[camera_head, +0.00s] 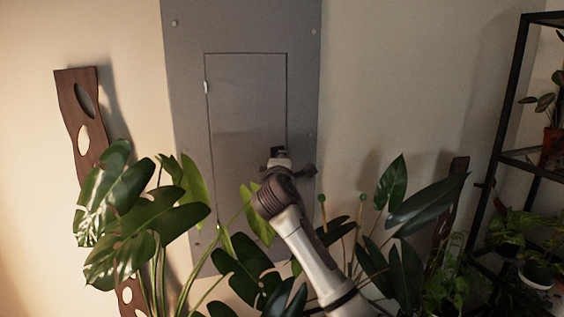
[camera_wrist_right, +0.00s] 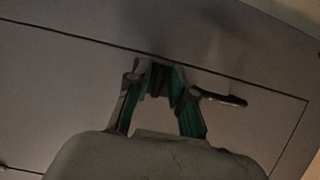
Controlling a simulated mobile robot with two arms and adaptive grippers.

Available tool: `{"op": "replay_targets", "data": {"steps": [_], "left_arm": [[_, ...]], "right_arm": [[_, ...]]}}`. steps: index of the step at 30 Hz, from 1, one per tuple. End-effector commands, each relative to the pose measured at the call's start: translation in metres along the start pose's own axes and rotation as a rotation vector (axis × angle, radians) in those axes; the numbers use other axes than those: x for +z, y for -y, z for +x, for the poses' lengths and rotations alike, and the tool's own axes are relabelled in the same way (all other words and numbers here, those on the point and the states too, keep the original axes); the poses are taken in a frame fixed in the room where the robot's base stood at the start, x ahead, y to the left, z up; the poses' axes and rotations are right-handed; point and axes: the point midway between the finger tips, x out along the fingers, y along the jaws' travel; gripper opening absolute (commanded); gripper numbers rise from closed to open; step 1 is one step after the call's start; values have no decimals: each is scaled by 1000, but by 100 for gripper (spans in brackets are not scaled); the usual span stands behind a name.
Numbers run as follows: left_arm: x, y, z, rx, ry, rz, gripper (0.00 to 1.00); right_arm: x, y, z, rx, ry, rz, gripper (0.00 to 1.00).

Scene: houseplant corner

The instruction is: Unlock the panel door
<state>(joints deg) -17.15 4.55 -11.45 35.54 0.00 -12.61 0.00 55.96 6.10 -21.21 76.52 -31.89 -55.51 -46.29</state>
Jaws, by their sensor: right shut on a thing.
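The grey panel (camera_head: 180,110) is on the wall, with its door (camera_head: 245,90) lying flush and closed in the frame. My right gripper (camera_head: 278,152) is at the door's right edge, partly hidden by its own wrist. In the right wrist view the fingers (camera_wrist_right: 160,85) are shut on a small dark latch (camera_wrist_right: 159,72) at the door seam. The latch is mostly hidden between the fingertips. A dark bar (camera_wrist_right: 222,98) extends beside the fingers; I cannot tell what it is part of. My left gripper is not in view.
Large leafy plants (camera_head: 140,220) stand in front of the panel at lower left, and more leaves (camera_head: 400,210) at lower right. A carved wooden board (camera_head: 75,115) leans on the wall at left. A black shelf (camera_head: 505,110) with potted plants stands at right.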

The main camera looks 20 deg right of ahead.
Motion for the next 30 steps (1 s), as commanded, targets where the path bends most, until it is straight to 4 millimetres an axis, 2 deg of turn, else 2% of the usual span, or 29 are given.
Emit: {"op": "replay_targets", "data": {"steps": [2,3,5,17,23,30], "left_arm": [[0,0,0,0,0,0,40],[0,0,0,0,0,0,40],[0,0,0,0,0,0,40],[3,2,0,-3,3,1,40],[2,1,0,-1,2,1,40],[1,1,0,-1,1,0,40]], "right_arm": [[0,0,0,-1,0,1,0],[0,0,0,-1,0,0,26],[0,0,0,-1,0,0,34],[0,1,-6,0,0,-1,34],[0,0,-36,1,-2,1,34],[-1,1,-86,0,-3,0,34]]}}
